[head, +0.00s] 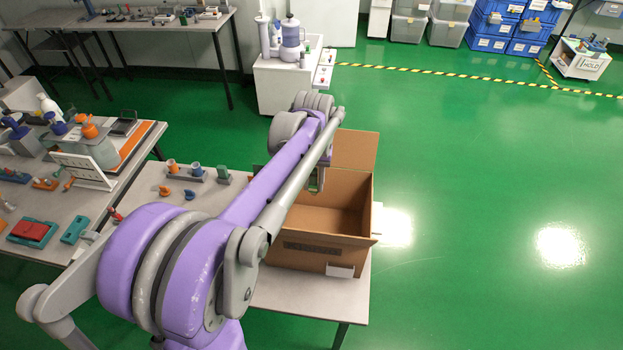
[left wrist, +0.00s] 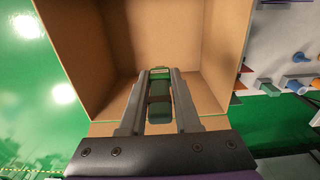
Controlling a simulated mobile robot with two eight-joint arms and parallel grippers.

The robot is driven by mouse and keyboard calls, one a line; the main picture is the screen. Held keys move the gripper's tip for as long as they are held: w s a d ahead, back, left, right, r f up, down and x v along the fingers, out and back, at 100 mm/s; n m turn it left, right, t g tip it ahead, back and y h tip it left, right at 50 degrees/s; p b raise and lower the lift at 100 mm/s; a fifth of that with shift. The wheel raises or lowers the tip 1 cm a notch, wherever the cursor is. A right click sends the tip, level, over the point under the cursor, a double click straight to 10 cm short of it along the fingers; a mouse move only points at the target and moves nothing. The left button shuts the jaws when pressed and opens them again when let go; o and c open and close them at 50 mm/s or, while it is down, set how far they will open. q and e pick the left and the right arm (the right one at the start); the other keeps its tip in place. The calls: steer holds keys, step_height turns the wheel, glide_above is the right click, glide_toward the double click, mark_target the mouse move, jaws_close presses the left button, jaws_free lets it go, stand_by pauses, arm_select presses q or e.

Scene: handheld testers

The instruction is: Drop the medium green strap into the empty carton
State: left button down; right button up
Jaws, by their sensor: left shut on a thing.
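The open carton (head: 345,200) stands on the near table with its flaps spread. The part of its inside that I see is bare. My left gripper (left wrist: 160,76) is shut on a green strap (left wrist: 158,92), with one finger on each side of it. In the left wrist view the strap shows in front of the carton's inside (left wrist: 140,40). In the head view my left gripper (head: 317,182) is at the carton's opening, mostly hidden by my arm. I cannot tell how far the strap is above the carton floor. My right gripper is not in view.
Left of the carton, a grey rack with orange and blue pieces (head: 185,173) and a small green piece (head: 222,174) stand on the table. A left bench (head: 50,250) holds several tools and a white panel (head: 85,170). The green floor to the right is clear.

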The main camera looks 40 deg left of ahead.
mark_target(313, 169)
arm_select(q)
step_height(313, 169, down, 5)
steer(key=shift+s+r+b, duration=0.1)
steer(key=shift+b, duration=1)
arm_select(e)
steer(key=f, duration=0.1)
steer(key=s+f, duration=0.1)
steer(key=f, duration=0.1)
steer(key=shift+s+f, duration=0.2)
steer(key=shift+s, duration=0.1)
arm_select(q)
steer(key=c, duration=0.5)
jaws_free()
steer(key=shift+c, duration=0.2)
step_height(313, 169, up, 11)
steer(key=shift+f+p, duration=0.1)
steer(key=shift+p, duration=0.25)
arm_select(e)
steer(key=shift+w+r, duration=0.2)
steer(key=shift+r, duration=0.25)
arm_select(q)
steer(key=shift+a, duration=0.15)
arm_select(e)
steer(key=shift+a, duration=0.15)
